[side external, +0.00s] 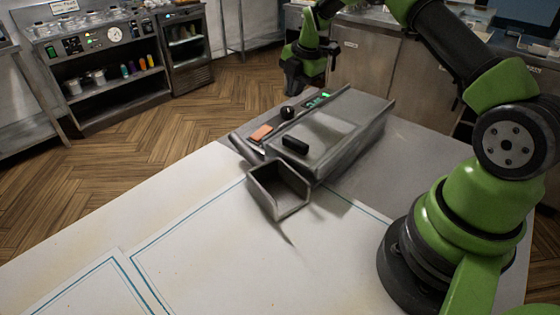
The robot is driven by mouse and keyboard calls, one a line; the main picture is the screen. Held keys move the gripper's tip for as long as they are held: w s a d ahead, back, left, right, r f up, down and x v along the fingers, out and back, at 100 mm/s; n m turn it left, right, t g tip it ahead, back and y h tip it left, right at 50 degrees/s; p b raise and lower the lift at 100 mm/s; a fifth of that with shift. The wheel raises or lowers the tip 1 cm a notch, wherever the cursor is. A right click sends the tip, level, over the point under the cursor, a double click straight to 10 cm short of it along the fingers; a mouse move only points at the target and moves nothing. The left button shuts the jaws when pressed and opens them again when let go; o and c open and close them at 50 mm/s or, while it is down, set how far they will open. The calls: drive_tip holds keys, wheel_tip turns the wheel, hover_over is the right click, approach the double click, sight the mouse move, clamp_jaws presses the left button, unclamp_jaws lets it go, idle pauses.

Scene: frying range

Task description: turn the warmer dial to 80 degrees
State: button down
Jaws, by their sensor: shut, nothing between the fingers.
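The warmer is a grey metal unit (345,150) in the middle of the table. A small round black knob (288,112), which looks like the dial, sits on the strip along its far left side. A lit green display (318,100) is just right of the knob; its digits are too small to read. My gripper (303,90) is above and slightly right of the knob, pointing down, apart from it as far as I can tell. It is shut and empty. The knob's pointer and angle cannot be made out.
A flat orange piece (261,132) lies left of the knob. A black handle (296,145) is on the warmer's top, and an open grey bin (279,188) stands at its front. The white table (200,230) is clear at front and left.

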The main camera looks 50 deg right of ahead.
sight(288, 112)
drive_tip(key=x, duration=0.2)
drive_tip(key=s+x, duration=0.1)
drive_tip(key=x, duration=0.3)
drive_tip(key=shift+s+f, duration=0.3)
drive_tip(key=shift+f, duration=0.25)
drive_tip(key=shift+w+d, duration=0.1)
drive_tip(key=shift+w, duration=0.05)
drive_tip(key=shift+d, duration=0.85)
drive_tip(key=shift+d, duration=0.25)
idle(0.4)
